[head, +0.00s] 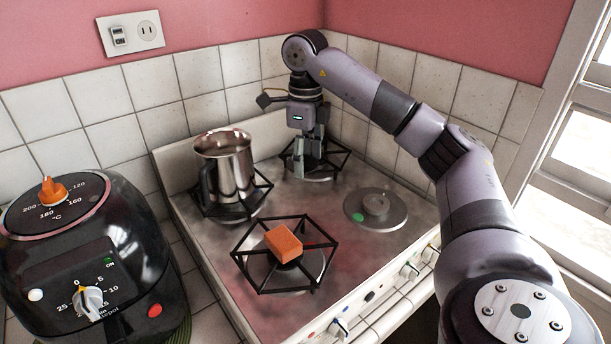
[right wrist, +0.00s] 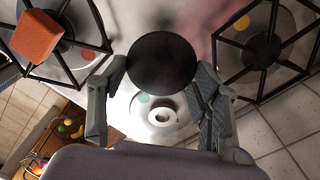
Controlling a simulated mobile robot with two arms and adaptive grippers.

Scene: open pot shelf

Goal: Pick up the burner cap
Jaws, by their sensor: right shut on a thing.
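The burner cap (right wrist: 162,62) is a flat black disc between the fingers of my right gripper (right wrist: 163,72) in the right wrist view. The gripper is shut on it. In the head view my right gripper (head: 309,152) points down in front of the back burner; I cannot make out the cap there. An uncovered burner with a pale ring (head: 376,205) and a green dot is at the right of the stove; it also shows below the cap in the right wrist view (right wrist: 162,116). My left gripper is not in view.
A steel pot (head: 226,165) stands on the left grate. An orange sponge (head: 283,242) lies on the front grate (head: 262,284). A black air fryer (head: 125,250) is at the left. Tiled walls close the back; a window (head: 590,150) is at the right.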

